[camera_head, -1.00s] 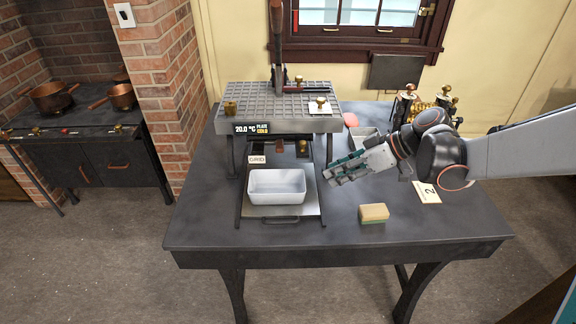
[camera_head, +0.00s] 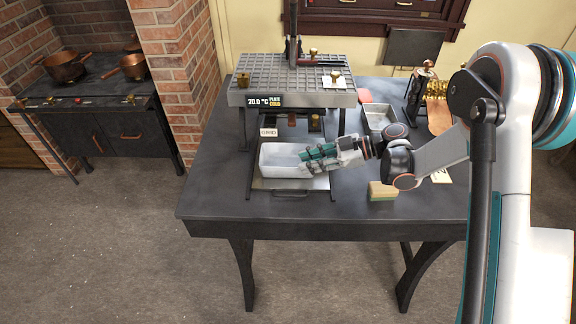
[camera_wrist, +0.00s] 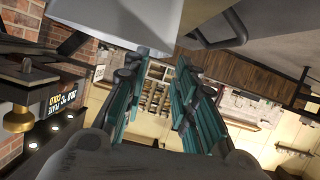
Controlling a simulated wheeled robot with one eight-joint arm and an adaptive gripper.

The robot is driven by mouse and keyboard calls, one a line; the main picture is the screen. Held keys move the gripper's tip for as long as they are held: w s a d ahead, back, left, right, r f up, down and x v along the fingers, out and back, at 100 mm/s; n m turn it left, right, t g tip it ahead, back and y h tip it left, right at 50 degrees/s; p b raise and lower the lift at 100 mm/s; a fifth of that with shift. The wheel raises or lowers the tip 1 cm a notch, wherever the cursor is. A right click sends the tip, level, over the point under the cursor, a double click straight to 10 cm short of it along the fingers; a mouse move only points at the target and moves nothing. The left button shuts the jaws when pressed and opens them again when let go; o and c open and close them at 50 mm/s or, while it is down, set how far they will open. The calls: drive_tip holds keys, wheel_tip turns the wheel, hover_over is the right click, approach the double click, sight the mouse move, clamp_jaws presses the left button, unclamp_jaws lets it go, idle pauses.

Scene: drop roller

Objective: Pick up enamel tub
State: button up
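The enamel tub (camera_head: 277,160) is a white, open rectangular box. It sits on the metal tray (camera_head: 290,184) at the front of the press on the dark table. My gripper (camera_head: 305,161) is at the tub's right end, with its teal fingers overlapping that end in the head view. In the wrist view the tub (camera_wrist: 115,22) fills the upper left, just past the fingertips. My gripper (camera_wrist: 160,62) is open there, with a clear gap between the fingers. The tub's right end is partly hidden by the fingers. I cannot tell whether they touch it.
The gridded press plate (camera_head: 295,80) stands above and behind the tub, with a display reading 20.0 °C. A sponge (camera_head: 382,191) lies right of the tray. A small metal tin (camera_head: 380,117) stands behind my wrist. The table's front left (camera_head: 215,200) is clear.

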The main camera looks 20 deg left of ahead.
drive_tip(key=b+x, duration=0.3)
drive_tip(key=x, duration=0.5)
drive_tip(key=shift+s, duration=0.1)
drive_tip(key=shift+c, duration=0.6)
clamp_jaws()
